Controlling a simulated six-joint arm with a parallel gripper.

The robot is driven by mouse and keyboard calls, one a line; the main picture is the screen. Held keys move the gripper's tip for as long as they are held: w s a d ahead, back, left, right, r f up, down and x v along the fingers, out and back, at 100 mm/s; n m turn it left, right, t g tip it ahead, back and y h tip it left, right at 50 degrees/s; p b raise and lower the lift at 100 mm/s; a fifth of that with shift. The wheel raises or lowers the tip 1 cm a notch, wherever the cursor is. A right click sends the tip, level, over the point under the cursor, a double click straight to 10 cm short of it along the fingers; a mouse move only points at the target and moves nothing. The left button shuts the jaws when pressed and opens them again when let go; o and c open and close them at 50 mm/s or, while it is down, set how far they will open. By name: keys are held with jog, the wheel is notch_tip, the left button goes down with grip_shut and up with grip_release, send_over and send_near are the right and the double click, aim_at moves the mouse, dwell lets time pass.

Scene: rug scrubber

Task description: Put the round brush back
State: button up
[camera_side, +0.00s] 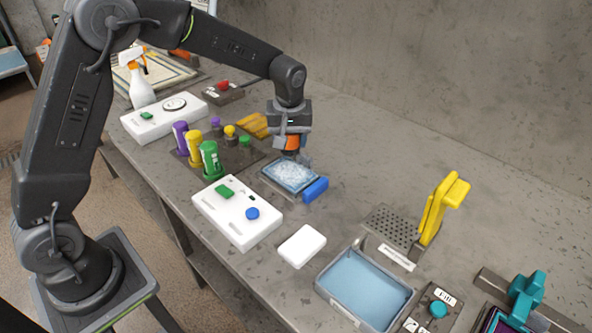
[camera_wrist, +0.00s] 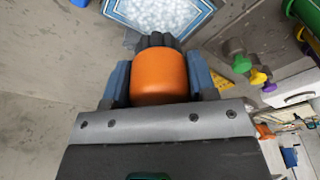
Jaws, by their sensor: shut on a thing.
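The round brush has an orange body (camera_wrist: 160,78) and dark grey bristles (camera_wrist: 157,41). My gripper (camera_side: 291,138) is shut on the orange body, with one blue-grey finger on each side in the wrist view. In the side view the brush's orange body (camera_side: 292,143) shows below my gripper, bristles down. The brush is at the far edge of a shallow tray of white foam (camera_side: 290,176). The tray also shows at the top of the wrist view (camera_wrist: 160,14). I cannot tell whether the bristles touch the tray or the table.
Purple, yellow and green bottles (camera_side: 210,160) stand left of the foam tray. A blue block (camera_side: 315,190) is at its right. A white panel with buttons (camera_side: 237,212), a white pad (camera_side: 302,246), a water basin (camera_side: 366,290) and a yellow upright tool (camera_side: 440,207) are nearer. The back right table is clear.

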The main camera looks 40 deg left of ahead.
jog(key=w+d+r, duration=0.2)
jog(key=d, duration=0.2)
send_over(347, 196)
jog(key=f, duration=0.6)
jog(key=shift+s+d+f, duration=0.15)
jog(key=shift+s+f, duration=0.1)
jog(key=shift+f, duration=2.1)
jog(key=o, duration=0.9)
jog(key=shift+f, duration=0.15)
jog(key=shift+c, duration=0.2)
